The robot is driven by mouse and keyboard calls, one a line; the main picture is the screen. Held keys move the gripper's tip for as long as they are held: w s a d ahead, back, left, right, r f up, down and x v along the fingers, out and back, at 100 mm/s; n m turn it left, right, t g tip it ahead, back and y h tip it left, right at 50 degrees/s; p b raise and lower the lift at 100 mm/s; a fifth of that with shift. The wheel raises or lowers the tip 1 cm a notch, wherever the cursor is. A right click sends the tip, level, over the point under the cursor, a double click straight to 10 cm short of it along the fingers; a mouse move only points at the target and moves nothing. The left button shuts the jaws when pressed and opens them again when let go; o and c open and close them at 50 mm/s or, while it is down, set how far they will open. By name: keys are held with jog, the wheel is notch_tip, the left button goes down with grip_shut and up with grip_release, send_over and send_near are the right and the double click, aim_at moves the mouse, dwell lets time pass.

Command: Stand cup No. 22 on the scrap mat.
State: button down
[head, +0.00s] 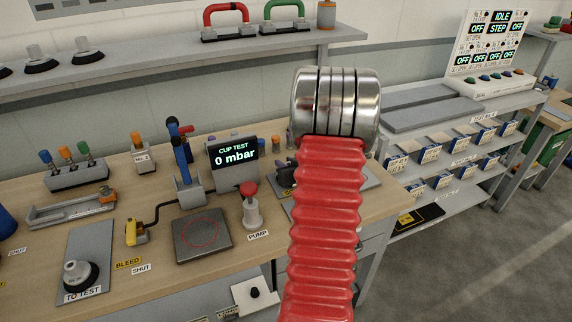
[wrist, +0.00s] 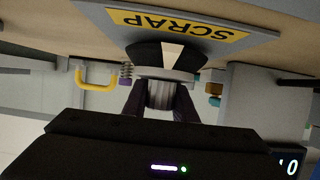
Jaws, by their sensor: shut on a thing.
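In the wrist view, my gripper (wrist: 160,98) is shut on the metal stem of a suction cup (wrist: 145,55) with a black rubber lip and a pale wedge mark. No number is readable on it. The cup's lip overlaps the grey scrap mat (wrist: 212,51), beside its yellow SCRAP label, which appears upside down. I cannot tell whether the lip touches the mat. In the head view my arm's red bellows and metal wrist cover the gripper and the held cup.
Left on the bench are another suction cup (head: 79,274) on the TO TEST mat, the CUP TEST display (head: 234,157) reading 0 mbar, a dark square plate (head: 203,234) and a red-topped pump (head: 250,208). A shelf (head: 180,55) runs above the bench. Bins (head: 402,165) stand at right.

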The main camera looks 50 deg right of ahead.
jog(key=shift+f, duration=0.3)
jog(key=c, duration=1.4)
grip_release()
jog(key=shift+f, duration=0.1)
jog(key=shift+c, duration=0.2)
jog(key=shift+s+a+r, duration=0.15)
jog(key=shift+s+r, duration=0.15)
jog(key=v, duration=1.1)
jog(key=shift+s, duration=0.2)
